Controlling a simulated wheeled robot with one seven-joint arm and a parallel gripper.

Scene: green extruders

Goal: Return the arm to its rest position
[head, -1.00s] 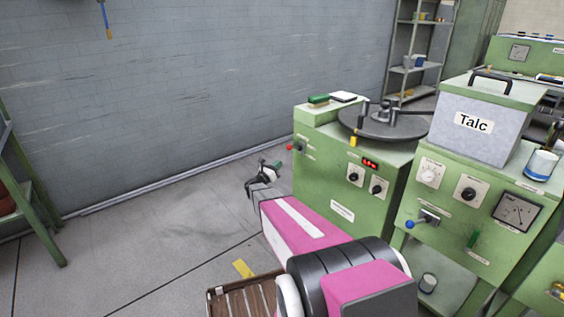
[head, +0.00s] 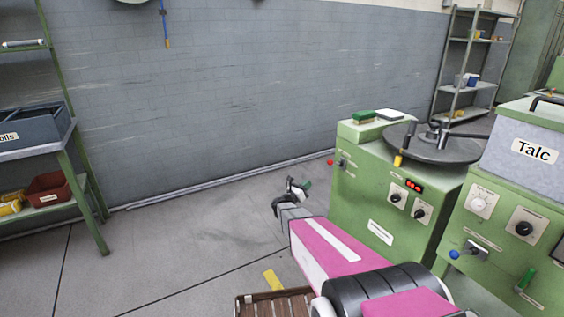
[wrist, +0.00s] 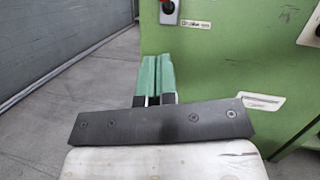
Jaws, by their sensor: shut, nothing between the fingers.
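My pink and black arm (head: 335,245) reaches forward from the bottom right of the head view. My gripper (head: 301,186) is at its far end, small in that view, just left of the green machine (head: 385,190). In the wrist view my gripper (wrist: 157,70) shows two green fingers lying side by side, shut and empty. Beyond the fingers in the wrist view stands the green machine's panel (wrist: 215,70). I cannot tell the exact gap between fingertips and machine.
A Talc bin (head: 528,150) sits on another green machine at right. A green shelf (head: 85,190) with a red bin (head: 48,188) stands at left. A slatted brown tray (head: 277,305) is at the bottom. Grey floor (head: 190,240) between shelf and machine is clear.

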